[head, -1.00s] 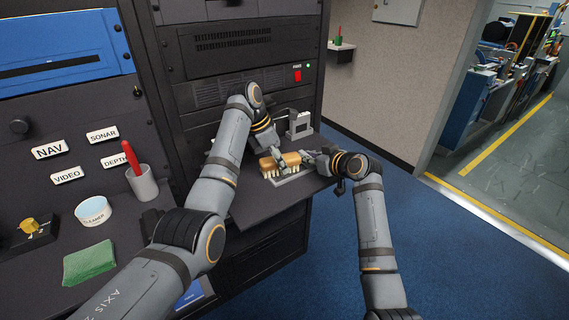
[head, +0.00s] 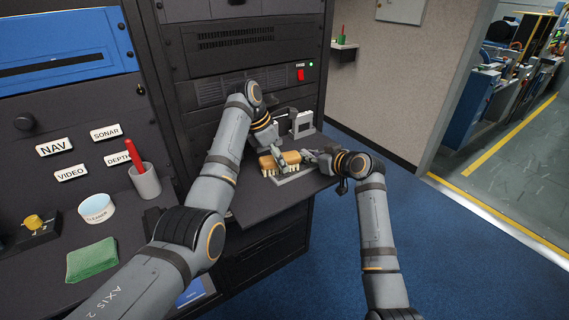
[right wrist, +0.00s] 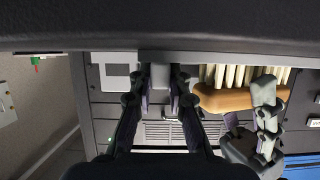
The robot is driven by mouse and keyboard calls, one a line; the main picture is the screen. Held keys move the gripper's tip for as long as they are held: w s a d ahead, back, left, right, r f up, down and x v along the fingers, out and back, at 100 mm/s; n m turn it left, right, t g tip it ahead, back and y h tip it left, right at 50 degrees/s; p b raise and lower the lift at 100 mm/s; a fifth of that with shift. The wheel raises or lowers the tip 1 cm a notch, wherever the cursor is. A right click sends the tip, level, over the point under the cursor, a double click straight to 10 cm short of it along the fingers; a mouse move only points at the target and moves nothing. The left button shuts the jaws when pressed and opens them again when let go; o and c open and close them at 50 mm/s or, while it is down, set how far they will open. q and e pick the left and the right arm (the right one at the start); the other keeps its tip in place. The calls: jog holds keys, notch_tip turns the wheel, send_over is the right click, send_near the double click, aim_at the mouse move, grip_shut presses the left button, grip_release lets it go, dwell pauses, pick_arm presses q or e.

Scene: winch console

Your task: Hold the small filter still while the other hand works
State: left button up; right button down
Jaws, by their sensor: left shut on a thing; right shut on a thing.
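The small filter, seen as a thin light grey slab (head: 296,178), lies flat on the pull-out shelf below a brush. In the right wrist view it is a grey bar (right wrist: 215,57) seen edge-on. My right gripper (head: 309,156) is shut at the filter's edge; the wrist view shows its fingers (right wrist: 160,76) closed there. My left gripper (head: 279,156) is shut on the brush (head: 291,158), which has a tan wooden body and cream bristles. The bristles reach the filter's face; the wrist view is upside down, and whether they press on it is unclear.
A white framed block (head: 302,123) stands at the shelf's back. The dark shelf (head: 255,205) has bare room at its front left.

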pick_arm(q)
jog(key=shift+s+d, duration=0.55)
jog(key=shift+s, duration=0.15)
jog(key=shift+s+d, duration=0.5)
jog(key=shift+s, duration=0.2)
jog(key=shift+s+r, duration=0.15)
jog(key=shift+r, duration=0.05)
notch_tip(320, 180, up, 8)
jog(key=shift+f, duration=0.2)
pick_arm(e)
jog(key=c, duration=1.2)
grip_release()
jog(key=v, duration=1.2)
